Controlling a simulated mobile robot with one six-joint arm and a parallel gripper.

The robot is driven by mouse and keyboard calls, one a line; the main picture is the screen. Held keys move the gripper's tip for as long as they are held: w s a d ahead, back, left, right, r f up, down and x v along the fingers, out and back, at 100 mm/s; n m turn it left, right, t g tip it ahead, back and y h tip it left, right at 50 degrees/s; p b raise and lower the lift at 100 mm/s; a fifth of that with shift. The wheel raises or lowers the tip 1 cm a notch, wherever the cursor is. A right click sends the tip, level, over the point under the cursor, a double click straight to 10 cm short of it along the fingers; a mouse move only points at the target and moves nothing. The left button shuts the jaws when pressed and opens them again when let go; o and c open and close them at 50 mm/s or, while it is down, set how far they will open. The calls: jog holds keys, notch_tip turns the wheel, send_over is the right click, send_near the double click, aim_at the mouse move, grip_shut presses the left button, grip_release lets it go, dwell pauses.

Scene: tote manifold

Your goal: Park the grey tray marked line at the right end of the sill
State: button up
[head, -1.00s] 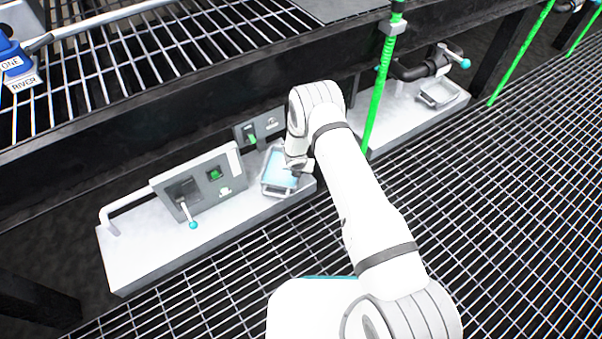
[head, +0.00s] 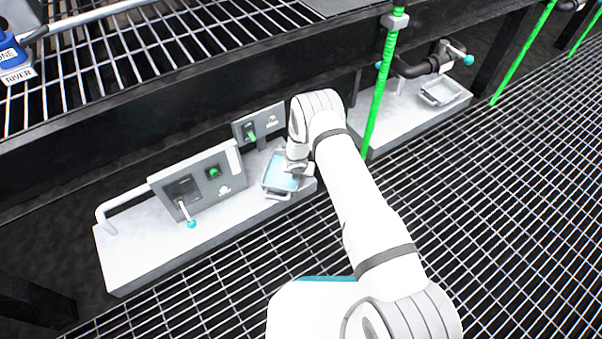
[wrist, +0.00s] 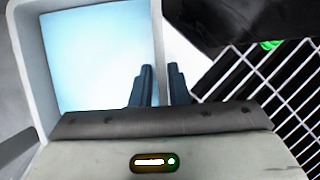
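A grey tray (head: 266,186) with a pale blue inside is at the right end of the near sill (head: 160,250), to the right of the grey panel. I cannot tell whether it rests flat on the sill or is slightly raised, and no marking on it is readable. My gripper (wrist: 160,85) is at the tray's right side. In the wrist view, the tray's wall (wrist: 157,30) runs between the two dark fingers, which are close together against it. The tray's pale floor (wrist: 95,55) fills the upper left there. My wrist hides part of the tray in the head view.
A grey panel (head: 207,187) with a teal-tipped lever (head: 188,215) stands left of the tray. A smaller panel (head: 262,122) is behind it. A green post (head: 380,85) stands to the right. Beyond it, another grey tray (head: 440,92) sits on a farther sill (head: 395,120).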

jog(key=shift+o, duration=1)
